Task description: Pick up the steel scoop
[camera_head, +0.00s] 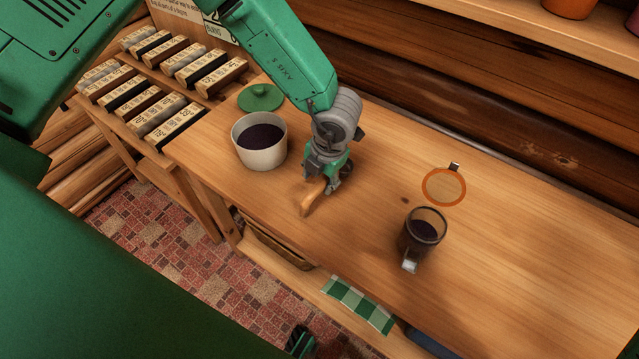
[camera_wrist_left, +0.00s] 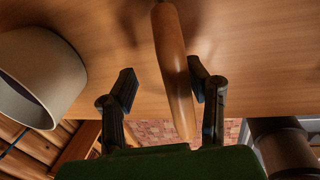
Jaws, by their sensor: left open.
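The scoop shows as a wooden handle (camera_head: 311,198) near the table's front edge, just below my left gripper (camera_head: 332,182). Its steel part cannot be made out; the gripper covers that area in the head view. In the left wrist view the handle (camera_wrist_left: 174,75) runs from the top edge down between the two dark fingers of my left gripper (camera_wrist_left: 163,82). The fingers stand apart, one on each side of the handle. The right finger looks close to it and the left finger has a wider gap.
A pale pot (camera_head: 262,156) with dark contents stands left of the gripper, its green lid (camera_head: 261,97) behind it. A dark glass mug (camera_head: 418,238) and an orange-rimmed disc (camera_head: 444,187) are to the right. Labelled blocks (camera_head: 167,113) fill the left rack. The table's right end is clear.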

